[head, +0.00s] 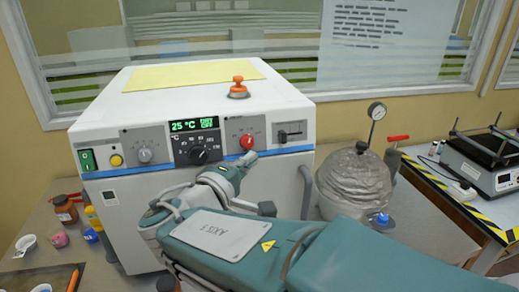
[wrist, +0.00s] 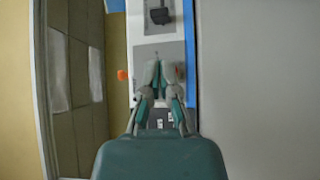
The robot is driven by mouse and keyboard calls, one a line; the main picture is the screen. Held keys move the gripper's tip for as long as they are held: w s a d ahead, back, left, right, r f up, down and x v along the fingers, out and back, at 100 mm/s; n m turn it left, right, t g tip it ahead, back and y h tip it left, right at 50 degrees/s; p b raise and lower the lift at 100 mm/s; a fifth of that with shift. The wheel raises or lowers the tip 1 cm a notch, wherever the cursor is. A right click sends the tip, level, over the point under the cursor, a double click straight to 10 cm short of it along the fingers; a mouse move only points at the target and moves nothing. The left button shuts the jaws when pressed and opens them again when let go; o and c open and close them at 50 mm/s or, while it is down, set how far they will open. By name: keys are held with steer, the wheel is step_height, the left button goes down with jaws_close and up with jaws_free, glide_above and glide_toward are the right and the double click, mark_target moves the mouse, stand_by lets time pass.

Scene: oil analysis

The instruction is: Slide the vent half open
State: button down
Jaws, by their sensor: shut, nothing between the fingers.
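The vent slider (head: 284,136) is a small dark tab at the left end of a short horizontal slot. It sits on a grey plate at the right end of the white oven's (head: 100,190) front panel. In the wrist view the dark slider tab (wrist: 161,16) shows at the top, ahead of the fingertips and apart from them. My gripper (head: 249,157) is shut and empty, in front of the panel just below the red knob (head: 247,141), left of and lower than the slider. The wrist view shows the shut fingers (wrist: 160,68) close together.
An orange knob (head: 238,88) stands on top of the oven. A wrapped vessel with a gauge (head: 355,180) stands right of the oven, beside its door handle (head: 306,190). Small bottles and cups (head: 65,209) stand at the left. The space before the slider looks clear.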

mark_target(282, 140)
steer(key=x, duration=0.8)
steer(key=shift+w+f, duration=0.1)
steer(key=shift+w, duration=0.1)
steer(key=shift+d, duration=0.1)
steer(key=shift+w+d, duration=0.2)
steer(key=shift+d, duration=0.35)
steer(key=shift+w+d, duration=0.15)
steer(key=shift+d, duration=0.4)
